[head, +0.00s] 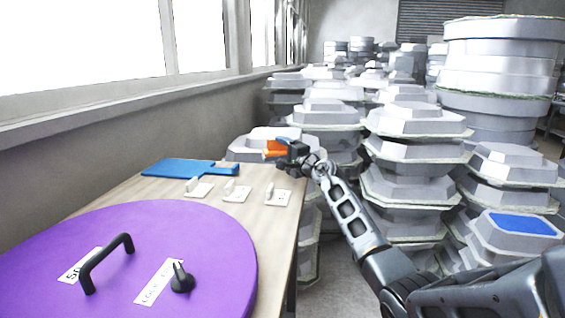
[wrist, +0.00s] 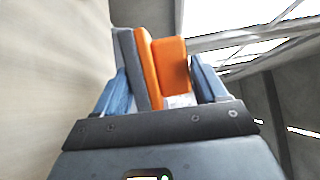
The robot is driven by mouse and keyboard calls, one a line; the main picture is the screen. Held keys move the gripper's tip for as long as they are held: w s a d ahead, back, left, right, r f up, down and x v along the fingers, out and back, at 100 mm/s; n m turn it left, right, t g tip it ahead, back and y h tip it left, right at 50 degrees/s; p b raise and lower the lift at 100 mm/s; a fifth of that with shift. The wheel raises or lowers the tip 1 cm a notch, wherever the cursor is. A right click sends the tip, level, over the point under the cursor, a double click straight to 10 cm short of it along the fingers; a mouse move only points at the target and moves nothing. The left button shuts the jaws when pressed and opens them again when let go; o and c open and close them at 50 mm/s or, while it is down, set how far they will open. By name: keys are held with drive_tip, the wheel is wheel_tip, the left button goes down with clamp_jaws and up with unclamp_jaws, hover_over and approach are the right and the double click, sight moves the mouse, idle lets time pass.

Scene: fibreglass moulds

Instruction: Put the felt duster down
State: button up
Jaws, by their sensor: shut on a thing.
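The felt duster is an orange block with a grey layer along one side. Its orange part (head: 274,149) shows in the head view at the far right corner of the wooden table (head: 262,226). My gripper (head: 284,150) is shut on the duster and appears to hold it above the tabletop level. In the wrist view the duster (wrist: 150,72) sits between the two blue fingers of my gripper (wrist: 162,88), orange with the grey side to the left. The duster's lower part is hidden by the gripper body.
A large purple disc (head: 200,235) with a black handle (head: 106,262) and black knob (head: 181,279) covers the near table. A blue board (head: 178,167) lies at the back left. Small white plates with upright pegs (head: 236,194) stand mid-table. Stacked grey moulds (head: 412,150) crowd the right.

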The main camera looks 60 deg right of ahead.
wheel_tip(320, 180, down, 4)
drive_tip(key=shift+r+b, duration=0.2)
drive_tip(key=shift+b, duration=0.1)
drive_tip(key=shift+f+b, duration=0.35)
drive_tip(key=shift+b, duration=0.1)
drive_tip(key=shift+f, duration=0.25)
drive_tip(key=o, duration=0.7)
drive_tip(key=shift+s+a+f, duration=0.1)
drive_tip(key=shift+f, duration=0.05)
drive_tip(key=shift+r+p, duration=0.55)
drive_tip(key=v, duration=1.1)
drive_tip(key=shift+s+r+b, duration=0.1)
drive_tip(key=shift+b, duration=0.25)
drive_tip(key=shift+s+a, duration=0.15)
drive_tip(key=shift+s, duration=0.15)
